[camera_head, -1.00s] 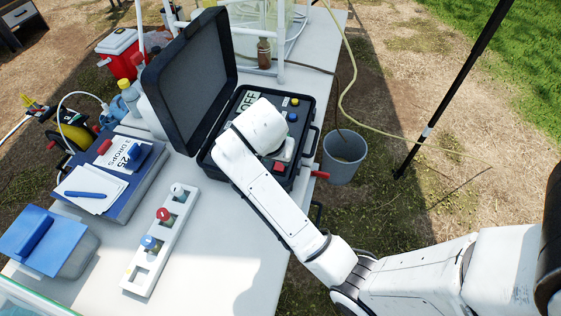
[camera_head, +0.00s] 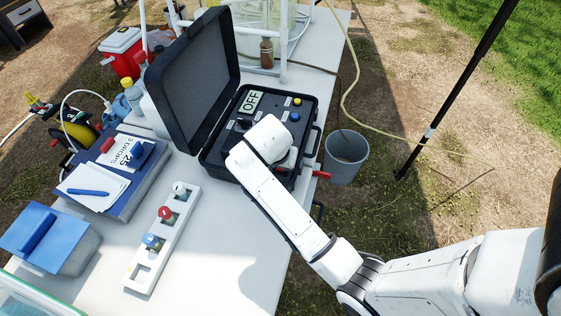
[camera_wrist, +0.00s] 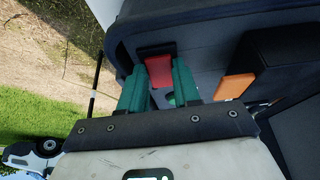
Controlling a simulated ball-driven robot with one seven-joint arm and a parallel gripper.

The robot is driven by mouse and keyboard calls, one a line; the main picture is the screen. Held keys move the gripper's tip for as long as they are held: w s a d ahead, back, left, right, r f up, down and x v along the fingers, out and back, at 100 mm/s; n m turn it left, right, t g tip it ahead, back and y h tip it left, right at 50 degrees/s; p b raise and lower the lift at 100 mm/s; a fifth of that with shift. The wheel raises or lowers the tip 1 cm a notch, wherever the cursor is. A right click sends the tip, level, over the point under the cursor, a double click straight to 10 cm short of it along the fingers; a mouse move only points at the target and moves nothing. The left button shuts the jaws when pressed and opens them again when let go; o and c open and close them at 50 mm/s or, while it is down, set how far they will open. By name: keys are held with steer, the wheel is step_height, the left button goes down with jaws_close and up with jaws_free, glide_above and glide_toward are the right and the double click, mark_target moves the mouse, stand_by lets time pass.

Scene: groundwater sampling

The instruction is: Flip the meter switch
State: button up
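The meter is a black open case (camera_head: 190,82) on the white table, with a dark panel (camera_head: 266,110) inside. Its display (camera_head: 250,101) reads OFF. In the wrist view, a red switch (camera_wrist: 160,70) shows just ahead of my gripper (camera_wrist: 159,82). The green fingers are apart, one on each side of the red switch. I cannot tell whether they touch it. In the head view, my arm's end covers the lower part of the panel, hiding the gripper and the switch.
A blue knob (camera_head: 295,117) and a yellow knob (camera_head: 297,101) sit on the panel. A white rack (camera_head: 160,240) with capped vials, a blue-lidded box (camera_head: 45,237) and a blue case with papers (camera_head: 95,188) stand left. A grey bucket (camera_head: 346,157) is beyond the table's right edge.

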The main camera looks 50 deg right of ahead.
steer(key=c, duration=0.4)
steer(key=shift+d+r+y+p, duration=0.15)
steer(key=shift+r+y+p, duration=0.3)
steer(key=shift+p, duration=0.7)
steer(key=y+p, duration=0.1)
steer(key=g+p, duration=0.1)
steer(key=p, duration=0.1)
steer(key=shift+w+d+r+y, duration=0.1)
steer(key=shift+w+d+y, duration=0.05)
steer(key=shift+d+y, duration=0.2)
steer(key=shift+w+d+f+g+y+p, duration=0.1)
steer(key=shift+f+g+y+p, duration=0.2)
steer(key=shift+y+p, duration=0.6)
steer(key=o, duration=0.8)
